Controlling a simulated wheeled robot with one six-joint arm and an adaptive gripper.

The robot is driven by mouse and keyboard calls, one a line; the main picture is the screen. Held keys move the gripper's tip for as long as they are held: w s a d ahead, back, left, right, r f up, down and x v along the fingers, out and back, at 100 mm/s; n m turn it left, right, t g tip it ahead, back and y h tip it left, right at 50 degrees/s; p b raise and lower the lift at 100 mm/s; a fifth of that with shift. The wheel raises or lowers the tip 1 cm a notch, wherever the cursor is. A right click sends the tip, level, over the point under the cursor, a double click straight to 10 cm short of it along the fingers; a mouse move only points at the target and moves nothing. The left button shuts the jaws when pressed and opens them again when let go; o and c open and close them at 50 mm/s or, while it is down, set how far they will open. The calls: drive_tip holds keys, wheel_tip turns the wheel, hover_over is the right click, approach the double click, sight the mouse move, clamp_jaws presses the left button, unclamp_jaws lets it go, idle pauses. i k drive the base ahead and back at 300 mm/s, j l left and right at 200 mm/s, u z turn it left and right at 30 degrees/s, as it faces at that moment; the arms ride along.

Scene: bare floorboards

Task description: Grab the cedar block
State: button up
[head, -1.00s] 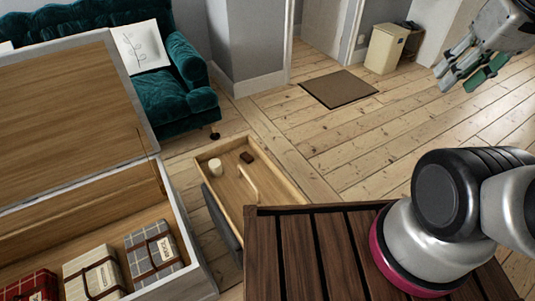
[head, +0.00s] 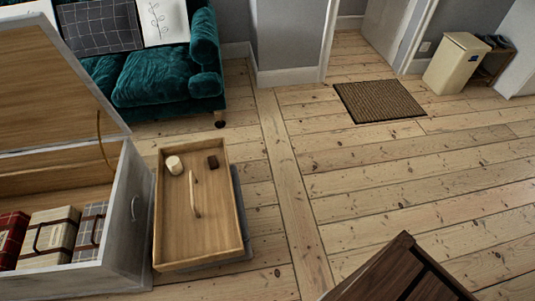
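A small dark brown block (head: 212,162) lies at the far right inside a shallow wooden tray (head: 240,215) in the head view. It is the only loose block-like piece I see there, and its material is too small to make out. A short whitish cylinder (head: 174,165) is to its left in the tray. A pale, thin curved piece like a handle (head: 194,195) is in the tray's middle. My gripper is not in view.
An open wooden chest (head: 128,225) with wrapped parcels (head: 48,236) stands left of the tray. A teal sofa (head: 165,75) is behind. My dark slatted top (head: 395,275) shows at lower right. Bare floorboards (head: 380,180) lie open to the right, with a brown mat (head: 379,101) farther back.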

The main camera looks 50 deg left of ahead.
sight(212, 162)
drive_tip(key=i+l+z, duration=0.1)
drive_tip(key=i, duration=0.3)
drive_tip(key=i+l, duration=0.2)
drive_tip(key=i, duration=0.2)
drive_tip(key=i+u, duration=0.8)
drive_tip(key=u, duration=0.15)
drive_tip(key=i+j+u, duration=0.1)
drive_tip(key=u, duration=0.35)
drive_tip(key=i+u, duration=0.2)
drive_tip(key=u, duration=0.3)
drive_tip(key=i+u, duration=0.15)
drive_tip(key=u, duration=0.3)
drive_tip(key=i+l+u, duration=0.15)
drive_tip(key=u, duration=0.35)
drive_tip(key=i+l+u, duration=0.1)
drive_tip(key=u, duration=0.35)
drive_tip(key=i+u, duration=0.2)
drive_tip(key=u, duration=0.2)
drive_tip(key=i+l+u, duration=0.1)
drive_tip(key=i+u, duration=0.15)
drive_tip(key=u, duration=0.2)
drive_tip(key=i+l+u, duration=0.15)
drive_tip(key=u, duration=0.25)
